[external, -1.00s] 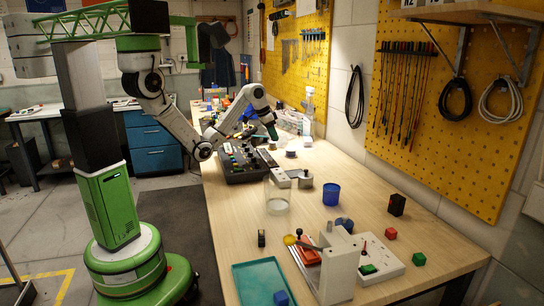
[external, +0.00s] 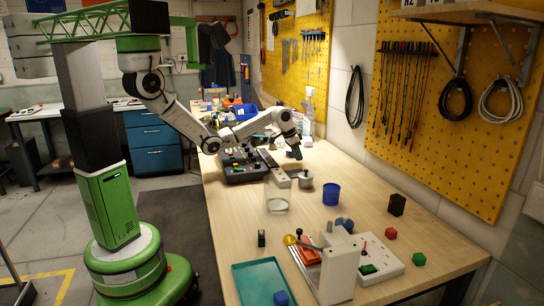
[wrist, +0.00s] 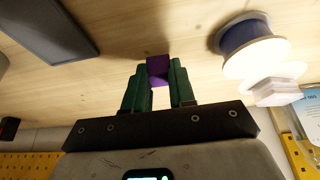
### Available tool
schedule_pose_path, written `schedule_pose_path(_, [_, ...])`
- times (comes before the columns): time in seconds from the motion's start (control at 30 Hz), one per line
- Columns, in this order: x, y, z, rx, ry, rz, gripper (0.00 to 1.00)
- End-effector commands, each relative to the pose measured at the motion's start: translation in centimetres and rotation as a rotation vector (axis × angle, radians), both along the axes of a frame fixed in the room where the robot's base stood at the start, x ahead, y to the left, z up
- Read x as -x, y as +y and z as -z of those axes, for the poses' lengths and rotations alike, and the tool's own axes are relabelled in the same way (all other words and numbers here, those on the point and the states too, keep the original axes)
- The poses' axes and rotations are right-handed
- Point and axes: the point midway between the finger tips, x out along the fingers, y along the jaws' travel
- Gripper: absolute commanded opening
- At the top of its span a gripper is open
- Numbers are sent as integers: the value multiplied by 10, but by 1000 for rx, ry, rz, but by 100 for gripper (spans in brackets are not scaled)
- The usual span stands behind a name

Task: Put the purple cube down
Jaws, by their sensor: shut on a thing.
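The purple cube (wrist: 158,70) shows in the wrist view between the green fingertips of my gripper (wrist: 158,76). The gripper is shut on it, with one finger on each side. Pale wooden tabletop (wrist: 190,20) lies beyond the cube; I cannot tell whether the cube touches it. In the external view my gripper (external: 296,152) points down over the far part of the bench, behind a small metal pot (external: 305,181). The cube is too small or hidden to make out there.
A blue spool (wrist: 250,46) with pale flanges is right of the cube, and a dark flat object (wrist: 48,30) is at upper left. In the external view, a black parts bin (external: 245,172) stands left of my gripper. A blue cup (external: 331,194) and glass jar (external: 277,197) stand nearer.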

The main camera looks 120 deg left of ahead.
Motion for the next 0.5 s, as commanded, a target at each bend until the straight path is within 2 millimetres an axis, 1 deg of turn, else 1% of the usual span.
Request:
schedule_pose_path(0.1, [1, 0, 12, 1, 1, 0, 0])
schedule_pose_path(0.17, [1, 0, 16, 1, 1, 0, 0])
schedule_pose_path(0.5, [0, -1, 20, 1, -1, 0, 0])
